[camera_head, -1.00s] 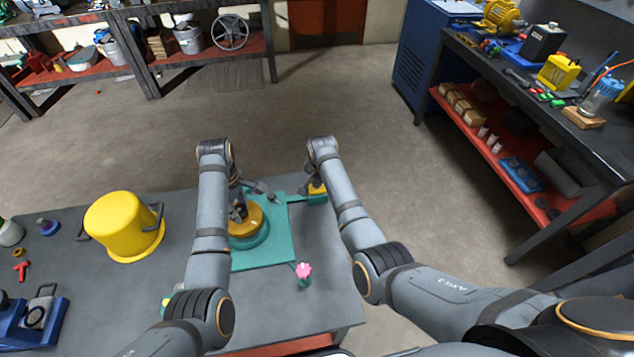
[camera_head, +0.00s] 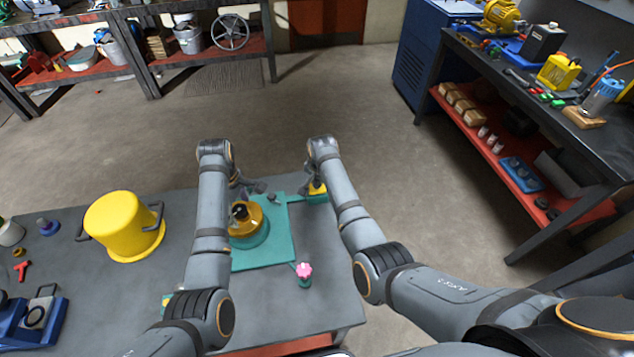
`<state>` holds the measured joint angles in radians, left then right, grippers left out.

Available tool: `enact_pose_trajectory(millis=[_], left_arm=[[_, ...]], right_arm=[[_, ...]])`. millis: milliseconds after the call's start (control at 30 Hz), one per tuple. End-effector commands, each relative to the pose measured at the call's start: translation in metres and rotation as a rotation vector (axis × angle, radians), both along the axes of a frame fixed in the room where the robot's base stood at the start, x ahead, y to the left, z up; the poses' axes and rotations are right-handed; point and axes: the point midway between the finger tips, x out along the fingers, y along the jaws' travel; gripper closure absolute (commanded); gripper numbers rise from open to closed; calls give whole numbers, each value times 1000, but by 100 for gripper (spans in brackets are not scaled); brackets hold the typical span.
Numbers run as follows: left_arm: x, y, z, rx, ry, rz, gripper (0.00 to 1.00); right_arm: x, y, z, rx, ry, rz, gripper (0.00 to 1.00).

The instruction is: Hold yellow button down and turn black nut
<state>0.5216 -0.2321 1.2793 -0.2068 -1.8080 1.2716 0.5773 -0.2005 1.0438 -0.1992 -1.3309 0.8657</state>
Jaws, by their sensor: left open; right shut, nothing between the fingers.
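A teal base plate (camera_head: 275,248) lies on the grey table and carries a round orange-yellow motor part (camera_head: 252,222) with a dark black nut (camera_head: 240,211) on top. My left arm partly covers this part. My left gripper (camera_head: 256,188) is open, just behind and above the nut, and apart from it as far as I can see. A yellow button (camera_head: 317,189) sits on a teal block at the plate's far right corner. My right gripper (camera_head: 307,188) is shut and empty at the button, mostly hidden by my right arm; I cannot tell whether it presses.
A yellow pot (camera_head: 122,226) with dark handles stands to the left on the table (camera_head: 190,262). A pink flower-like knob (camera_head: 304,270) is near the front of the plate. A red piece and a blue device lie at far left.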

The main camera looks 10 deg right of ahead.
Motion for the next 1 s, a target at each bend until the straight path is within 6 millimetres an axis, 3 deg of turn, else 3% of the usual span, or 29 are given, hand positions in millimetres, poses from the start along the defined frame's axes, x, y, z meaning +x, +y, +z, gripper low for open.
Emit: enact_pose_trajectory(millis=[533,667,1000], left_arm=[[1,0,0,1,0,-1102,25],[1,0,0,1,0,-1201,25],[1,0,2,1,-1,-1205,25]], right_arm=[[-1,0,-2,1,5,0,100],[-1,0,-2,1,5,0,100],[-1,0,-2,0,4,0,100]])
